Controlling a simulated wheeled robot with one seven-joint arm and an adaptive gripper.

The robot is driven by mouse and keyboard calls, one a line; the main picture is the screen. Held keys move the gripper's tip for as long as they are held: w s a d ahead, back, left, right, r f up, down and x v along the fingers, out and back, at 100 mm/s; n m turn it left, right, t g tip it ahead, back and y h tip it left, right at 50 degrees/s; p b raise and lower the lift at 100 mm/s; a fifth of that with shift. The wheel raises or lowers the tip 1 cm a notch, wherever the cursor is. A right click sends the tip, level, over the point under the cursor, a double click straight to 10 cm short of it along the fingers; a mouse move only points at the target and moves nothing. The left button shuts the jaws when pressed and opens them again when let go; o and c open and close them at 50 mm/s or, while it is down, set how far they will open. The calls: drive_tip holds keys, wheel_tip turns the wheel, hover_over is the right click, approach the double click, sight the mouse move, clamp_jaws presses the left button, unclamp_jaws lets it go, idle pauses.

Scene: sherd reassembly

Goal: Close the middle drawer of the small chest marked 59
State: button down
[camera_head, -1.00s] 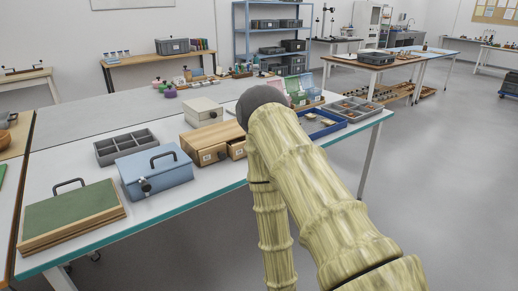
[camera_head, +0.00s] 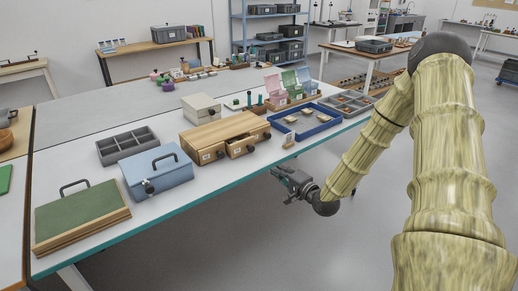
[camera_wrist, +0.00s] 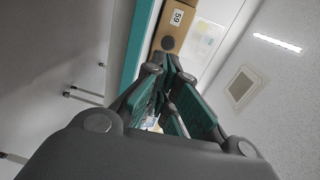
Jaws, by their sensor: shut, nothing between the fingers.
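The small wooden chest (camera_head: 215,130) stands on the white table near its front edge. Its left drawer (camera_head: 209,155) looks flush. The middle drawer (camera_head: 241,147) sticks out toward the front, with a dark knob and a small label. The right part of the front (camera_head: 263,134) looks nearly flush. In the wrist view a wooden front (camera_wrist: 175,25) with a label reading 59 and a dark round knob shows beyond my fingertips. My gripper (camera_head: 275,172) is shut and empty, in front of the table edge and apart from the chest. It also shows in the wrist view (camera_wrist: 170,68).
A blue toolbox (camera_head: 158,175) stands left of the chest, and a light box (camera_head: 201,108) behind it. Open floor lies before the table.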

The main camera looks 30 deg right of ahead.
drive_tip(key=shift+m, duration=0.3)
drive_tip(key=w, duration=1.4)
drive_tip(key=shift+d+r, duration=0.15)
drive_tip(key=shift+r, duration=0.2)
